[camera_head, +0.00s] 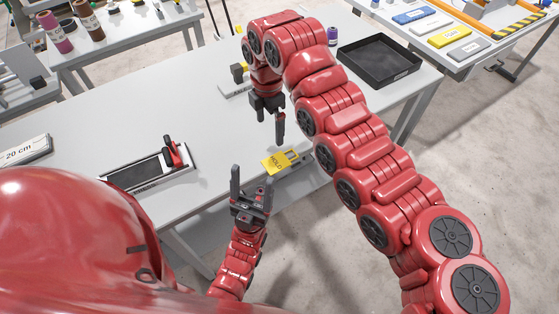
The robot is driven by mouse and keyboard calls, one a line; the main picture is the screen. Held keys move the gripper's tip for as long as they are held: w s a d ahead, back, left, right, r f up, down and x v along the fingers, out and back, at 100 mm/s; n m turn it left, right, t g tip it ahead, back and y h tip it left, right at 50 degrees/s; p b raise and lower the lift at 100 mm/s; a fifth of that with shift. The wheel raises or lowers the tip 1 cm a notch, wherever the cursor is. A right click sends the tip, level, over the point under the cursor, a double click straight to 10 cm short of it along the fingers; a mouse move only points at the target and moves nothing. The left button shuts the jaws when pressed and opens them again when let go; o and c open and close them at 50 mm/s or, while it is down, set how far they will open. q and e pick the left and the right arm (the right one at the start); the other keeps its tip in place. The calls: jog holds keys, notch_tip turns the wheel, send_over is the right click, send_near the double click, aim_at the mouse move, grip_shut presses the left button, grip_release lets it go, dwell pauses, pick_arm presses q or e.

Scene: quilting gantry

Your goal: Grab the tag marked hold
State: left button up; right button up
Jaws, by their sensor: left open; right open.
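The yellow tag (276,163) marked HOLD lies near the front edge of the grey table, on or against a light grey piece. My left gripper (251,182) is open and empty, to the left of the tag and a little nearer to me, with its fingers pointing away from me. My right gripper (272,118) is open and points down above the table, behind the tag. It is apart from the tag in the picture, and only part of its fingers shows clearly.
A black tray (379,62) sits at the table's right end. A dark framed board with a red-handled clamp (173,152) lies left of my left gripper. A "20 cm" block (25,149) is at far left. The table's middle is clear. Another table (498,47) stands at back right.

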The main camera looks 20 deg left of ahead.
jog(key=p, duration=0.3)
send_over(272, 165)
jog(key=f, duration=0.9)
jog(key=shift+w+a+f, duration=0.1)
jog(key=shift+a+f, duration=0.1)
jog(key=shift+f, duration=0.35)
jog(key=f+p, duration=0.1)
jog(key=f, duration=0.1)
jog(key=f+p, duration=0.1)
jog(key=shift+s+d+f+p, duration=0.2)
jog(key=shift+d+f+p, duration=0.05)
jog(key=shift+f+p, duration=0.1)
jog(key=shift+f, duration=0.55)
jog(key=shift+w, duration=0.1)
jog(key=shift+f, duration=0.1)
jog(key=shift+c, duration=0.2)
jog(key=c, duration=1.2)
